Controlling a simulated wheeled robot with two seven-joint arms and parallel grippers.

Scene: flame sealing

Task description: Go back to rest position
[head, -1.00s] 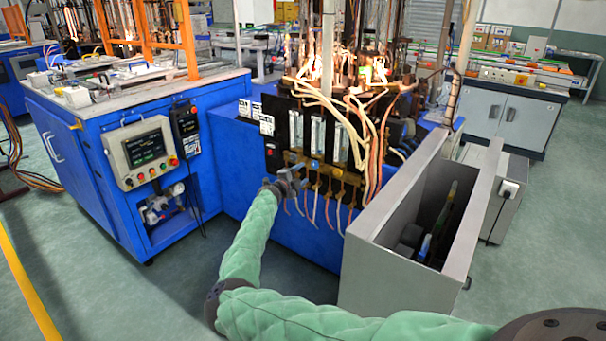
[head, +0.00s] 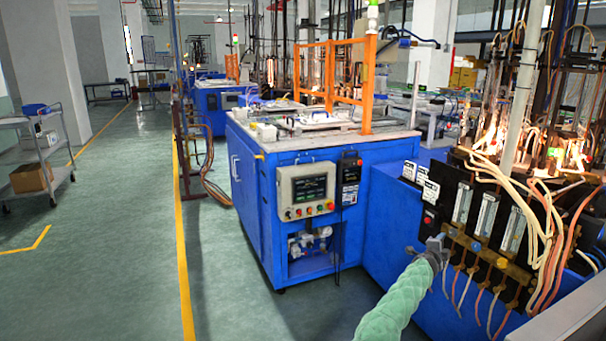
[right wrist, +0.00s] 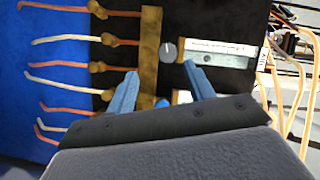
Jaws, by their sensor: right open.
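My right gripper (head: 436,246) is at the end of the green-sleeved arm, at the left side of the flame machine's gas panel (head: 452,205). In the right wrist view its two blue fingers (right wrist: 160,72) are apart, with nothing held between them. They point at a brass manifold (right wrist: 150,50) with a grey knob (right wrist: 169,52) just beyond the fingertips. A blue knob (right wrist: 162,103) shows partly between the fingers, near the gripper's edge. I cannot tell if the fingers touch the panel. My left gripper is not in view.
Copper and white hoses (head: 545,215) hang around the panel, close to my right gripper. Lit flames (head: 575,150) burn above it. A blue cabinet with a control screen (head: 307,190) stands left. Open floor (head: 110,260) lies far left, with a grey cart (head: 35,150).

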